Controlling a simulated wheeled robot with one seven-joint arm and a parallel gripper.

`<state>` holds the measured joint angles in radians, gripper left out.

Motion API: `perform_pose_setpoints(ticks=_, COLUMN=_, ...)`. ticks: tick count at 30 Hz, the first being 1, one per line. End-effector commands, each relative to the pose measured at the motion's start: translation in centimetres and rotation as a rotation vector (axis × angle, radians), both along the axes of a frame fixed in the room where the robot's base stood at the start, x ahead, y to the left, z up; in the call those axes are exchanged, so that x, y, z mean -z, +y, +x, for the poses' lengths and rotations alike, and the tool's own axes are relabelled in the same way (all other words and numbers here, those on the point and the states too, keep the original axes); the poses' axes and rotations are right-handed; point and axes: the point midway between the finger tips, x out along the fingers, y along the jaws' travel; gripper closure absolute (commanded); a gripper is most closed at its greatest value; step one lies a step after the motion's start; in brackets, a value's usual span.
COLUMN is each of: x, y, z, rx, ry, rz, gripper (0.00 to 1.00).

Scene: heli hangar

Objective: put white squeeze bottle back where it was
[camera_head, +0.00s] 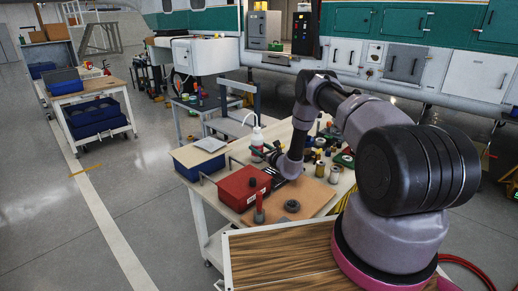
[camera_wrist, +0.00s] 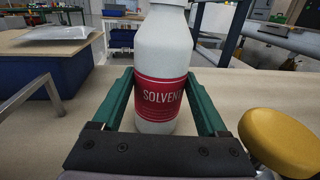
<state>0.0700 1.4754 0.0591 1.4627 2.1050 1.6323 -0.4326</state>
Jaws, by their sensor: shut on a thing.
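The white squeeze bottle (camera_head: 257,138) has a red label and a bent spout. In the wrist view the bottle (camera_wrist: 160,55) stands upright, its label reading "SOLVENT", with its top out of frame. My gripper (camera_wrist: 159,92) has its green fingers on either side of the bottle, shut on it. In the head view my gripper (camera_head: 265,154) is at the far side of the workbench (camera_head: 225,227), behind the red box. The bottle's base is low at the bench top; I cannot tell whether it touches.
A red box (camera_head: 244,187) sits in front of my gripper. A blue bin (camera_head: 201,167) with a silver packet (camera_head: 210,144) above it is left. Several small jars and cans (camera_head: 320,165) crowd the right. A yellow round-topped thing (camera_wrist: 279,143) is close on the right in the wrist view.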

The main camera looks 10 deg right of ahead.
Motion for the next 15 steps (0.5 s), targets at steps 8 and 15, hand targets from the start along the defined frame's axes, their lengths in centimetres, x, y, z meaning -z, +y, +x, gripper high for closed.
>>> perform_pose_setpoints(ticks=8, x=0.03, y=-0.01, z=0.22, rx=0.001, ry=-0.002, rz=0.0, gripper=0.53)
perform_pose_setpoints(ticks=15, x=0.35, y=-0.01, z=0.17, rx=0.0, ry=-0.001, rz=0.0, gripper=0.0)
